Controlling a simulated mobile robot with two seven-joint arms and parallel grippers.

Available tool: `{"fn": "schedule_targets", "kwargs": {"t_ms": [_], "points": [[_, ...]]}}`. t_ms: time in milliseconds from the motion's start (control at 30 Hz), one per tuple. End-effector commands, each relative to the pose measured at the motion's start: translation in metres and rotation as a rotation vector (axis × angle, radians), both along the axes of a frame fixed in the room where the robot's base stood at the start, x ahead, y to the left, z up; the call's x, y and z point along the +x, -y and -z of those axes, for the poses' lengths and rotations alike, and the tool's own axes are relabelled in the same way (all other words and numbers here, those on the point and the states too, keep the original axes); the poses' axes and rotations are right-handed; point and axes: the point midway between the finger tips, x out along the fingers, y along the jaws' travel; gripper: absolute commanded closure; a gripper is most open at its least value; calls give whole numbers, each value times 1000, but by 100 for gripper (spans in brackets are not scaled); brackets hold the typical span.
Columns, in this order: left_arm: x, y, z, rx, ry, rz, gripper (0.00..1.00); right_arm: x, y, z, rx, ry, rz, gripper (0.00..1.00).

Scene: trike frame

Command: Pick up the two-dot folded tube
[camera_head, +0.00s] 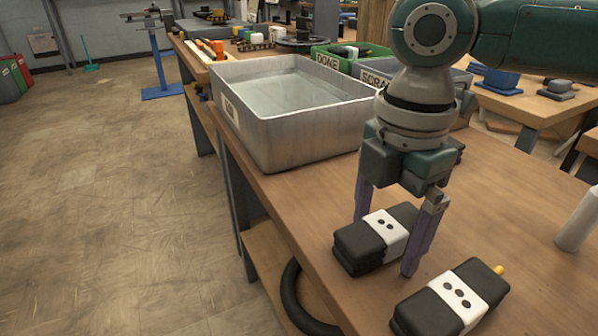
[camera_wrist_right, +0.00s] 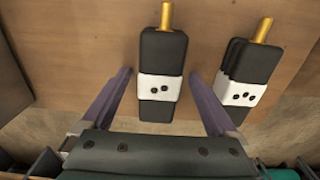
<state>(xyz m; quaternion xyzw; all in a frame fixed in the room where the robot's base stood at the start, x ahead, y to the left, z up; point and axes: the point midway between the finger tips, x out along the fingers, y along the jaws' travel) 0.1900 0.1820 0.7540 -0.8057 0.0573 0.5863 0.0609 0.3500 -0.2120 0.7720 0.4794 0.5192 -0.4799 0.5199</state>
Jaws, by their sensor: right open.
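The two-dot folded tube (camera_head: 358,248) is a dark block with a white band bearing two black dots, lying on the workbench (camera_head: 530,200). It also shows in the right wrist view (camera_wrist_right: 160,110), with a brass-coloured end at the top. My right gripper (camera_head: 385,244) points down with its purple fingers open, one on each side of this tube. In the right wrist view, gaps show between the tube and both fingers (camera_wrist_right: 160,76). A similar tube with three dots (camera_head: 455,296) lies to the right, outside the fingers (camera_wrist_right: 245,62). My left gripper is out of view.
A large grey metal tray (camera_head: 300,140) stands on the bench behind the tubes. A green DONE bin (camera_head: 335,62) and a grey SCRAP bin (camera_head: 378,78) stand beyond it. A white cylinder (camera_head: 578,222) stands at the right. The bench's left edge is close to the two-dot tube.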

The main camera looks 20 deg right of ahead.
Motion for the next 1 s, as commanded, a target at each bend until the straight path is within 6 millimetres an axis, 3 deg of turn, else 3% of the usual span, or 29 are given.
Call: {"fn": "schedule_targets", "kwargs": {"t_ms": [133,900,1000], "points": [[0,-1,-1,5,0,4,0,0,0,-1,0,0,0,6],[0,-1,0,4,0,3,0,0,0,-1,0,0,1,93],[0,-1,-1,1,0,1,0,0,0,-1,0,0,1,100]]}}
